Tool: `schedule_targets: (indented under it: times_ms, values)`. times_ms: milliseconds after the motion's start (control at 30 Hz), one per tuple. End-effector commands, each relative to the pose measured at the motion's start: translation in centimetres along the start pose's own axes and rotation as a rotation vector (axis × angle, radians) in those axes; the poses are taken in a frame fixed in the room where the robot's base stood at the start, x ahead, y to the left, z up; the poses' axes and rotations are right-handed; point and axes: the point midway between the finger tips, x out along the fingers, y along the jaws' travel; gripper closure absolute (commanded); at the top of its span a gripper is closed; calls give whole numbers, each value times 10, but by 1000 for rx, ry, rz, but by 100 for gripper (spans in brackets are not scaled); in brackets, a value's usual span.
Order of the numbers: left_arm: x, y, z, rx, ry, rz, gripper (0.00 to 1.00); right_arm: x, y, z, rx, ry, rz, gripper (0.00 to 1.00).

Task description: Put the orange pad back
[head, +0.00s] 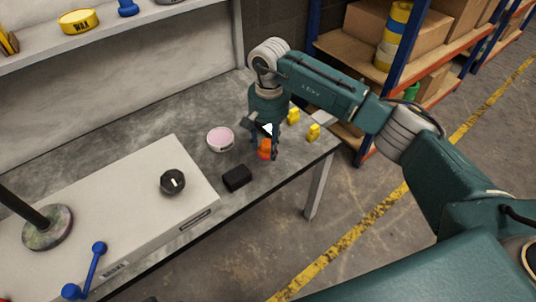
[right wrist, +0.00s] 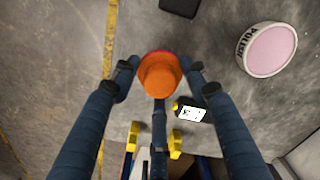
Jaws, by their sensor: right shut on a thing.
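The orange pad (head: 265,150) is a small rounded piece near the right end of the grey workbench (head: 205,95). My right gripper (head: 265,146) points down over the bench and is shut on it. My left gripper is not in view.
A tin with a pink top (head: 220,139) and a black block (head: 237,177) are nearby. Yellow pieces (head: 293,116) lie behind the gripper. A pale box with a black knob (head: 173,182) fills the bench's left. Shelving (head: 390,60) stands at the right.

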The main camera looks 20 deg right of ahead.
Motion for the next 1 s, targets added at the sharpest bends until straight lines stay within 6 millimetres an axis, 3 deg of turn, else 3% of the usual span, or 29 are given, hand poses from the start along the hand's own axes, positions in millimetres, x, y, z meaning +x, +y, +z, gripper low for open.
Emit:
schedule_targets:
  times_ms: [167, 400, 733, 767, 833, 1000]
  values:
    - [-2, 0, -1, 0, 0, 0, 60, 12, 0, 1, 0, -2, 0, 76]
    - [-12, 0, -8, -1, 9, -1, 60, 46, 1, 0, 0, -1, 0, 76]
    - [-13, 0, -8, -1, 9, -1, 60, 48, 0, 0, 0, 0, 0, 76]
    - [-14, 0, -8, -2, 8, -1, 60, 48, 0, 0, 0, 0, 0, 49]
    - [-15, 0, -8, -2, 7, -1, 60, 48, 1, 0, 0, 0, 0, 36]
    - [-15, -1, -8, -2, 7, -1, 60, 48, 1, 0, 0, 0, 0, 36]
